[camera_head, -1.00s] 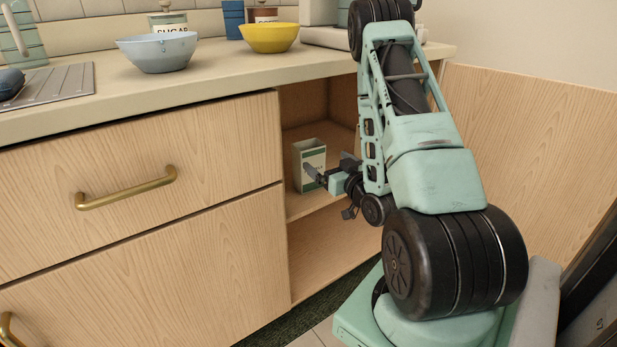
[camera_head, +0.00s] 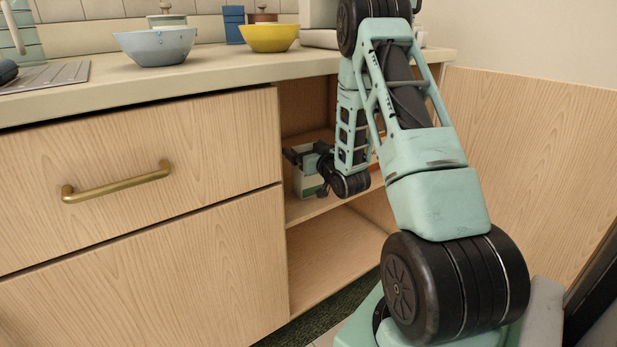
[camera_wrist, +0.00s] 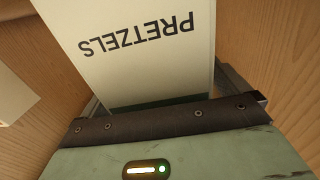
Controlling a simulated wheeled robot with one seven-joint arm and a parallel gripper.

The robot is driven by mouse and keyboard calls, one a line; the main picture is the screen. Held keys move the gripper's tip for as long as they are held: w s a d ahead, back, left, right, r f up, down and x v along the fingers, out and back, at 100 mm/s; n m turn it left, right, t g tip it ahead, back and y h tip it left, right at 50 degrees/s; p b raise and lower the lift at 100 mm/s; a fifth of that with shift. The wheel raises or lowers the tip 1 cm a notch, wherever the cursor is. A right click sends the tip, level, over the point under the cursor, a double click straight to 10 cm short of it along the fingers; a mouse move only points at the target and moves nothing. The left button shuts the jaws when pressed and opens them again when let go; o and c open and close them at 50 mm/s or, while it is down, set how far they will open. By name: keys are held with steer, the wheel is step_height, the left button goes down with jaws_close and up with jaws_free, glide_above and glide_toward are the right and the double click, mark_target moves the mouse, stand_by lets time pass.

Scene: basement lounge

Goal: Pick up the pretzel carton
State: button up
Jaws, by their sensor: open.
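The pretzel carton (camera_head: 305,184) is a pale box with green on it. It stands on the upper shelf of the open cabinet, partly hidden behind my gripper. In the wrist view the carton (camera_wrist: 140,55) is close up, with "PRETZELS" reading upside down and a dark green band at its lower edge. My gripper (camera_head: 304,163) is inside the cabinet opening, open, at the carton. In the wrist view the carton's face is just beyond the gripper's front edge. The fingertips are not clear, so I cannot tell whether they touch the carton.
The cabinet shelf (camera_head: 312,207) and wooden walls enclose my gripper. A closed drawer with a brass handle (camera_head: 117,181) is to the left. The counter (camera_head: 220,79) above holds a blue bowl (camera_head: 155,47) and a yellow bowl (camera_head: 269,38). The lower compartment looks empty.

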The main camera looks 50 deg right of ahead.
steer(key=shift+w+d, duration=0.15)
steer(key=shift+w, duration=0.25)
steer(key=shift+c, duration=0.3)
